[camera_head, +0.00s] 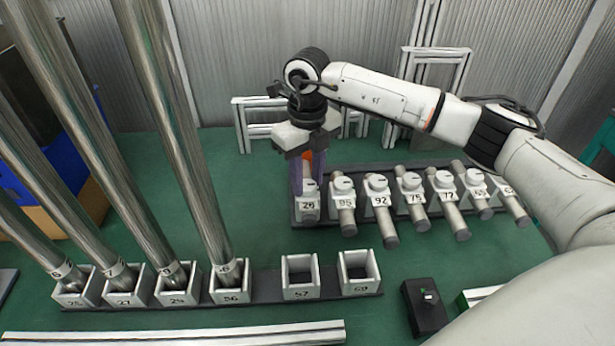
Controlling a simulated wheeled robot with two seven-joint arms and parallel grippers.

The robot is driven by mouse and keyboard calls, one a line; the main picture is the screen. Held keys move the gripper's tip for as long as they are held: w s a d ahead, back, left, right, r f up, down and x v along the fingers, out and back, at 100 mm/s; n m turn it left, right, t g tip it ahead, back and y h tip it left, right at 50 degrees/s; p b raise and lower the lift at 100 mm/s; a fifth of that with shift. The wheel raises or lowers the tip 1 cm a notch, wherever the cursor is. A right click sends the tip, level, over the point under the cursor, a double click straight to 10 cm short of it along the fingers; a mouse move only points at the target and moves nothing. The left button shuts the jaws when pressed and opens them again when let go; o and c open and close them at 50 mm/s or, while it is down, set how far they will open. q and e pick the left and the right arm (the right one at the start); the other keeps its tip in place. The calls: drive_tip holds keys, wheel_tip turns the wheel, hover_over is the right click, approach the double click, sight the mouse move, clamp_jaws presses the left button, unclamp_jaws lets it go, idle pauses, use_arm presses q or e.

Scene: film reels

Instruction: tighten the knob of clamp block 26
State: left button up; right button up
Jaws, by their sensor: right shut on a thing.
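Clamp block 26 (308,208) is the leftmost white block on the dark rail, its number on the front face. Its pale round knob (309,186) sits on top, partly hidden by my gripper. My right gripper (309,179) comes down from above, pointing down, with its fingers around the knob and shut on it. No metal rod shows sticking out of the front of block 26. My left gripper is not in view.
To the right, several clamp blocks (378,186) hold metal rods that stick out forward. Tall steel tubes (190,150) stand in numbered sockets at left. Two sockets (300,284) are empty. A black box (424,308) lies at front right.

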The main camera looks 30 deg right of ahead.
sight(308, 185)
drive_tip(key=o, duration=1)
drive_tip(key=shift+o, duration=0.2)
wheel_tip(308, 185, up, 10)
drive_tip(key=shift+r, duration=0.2)
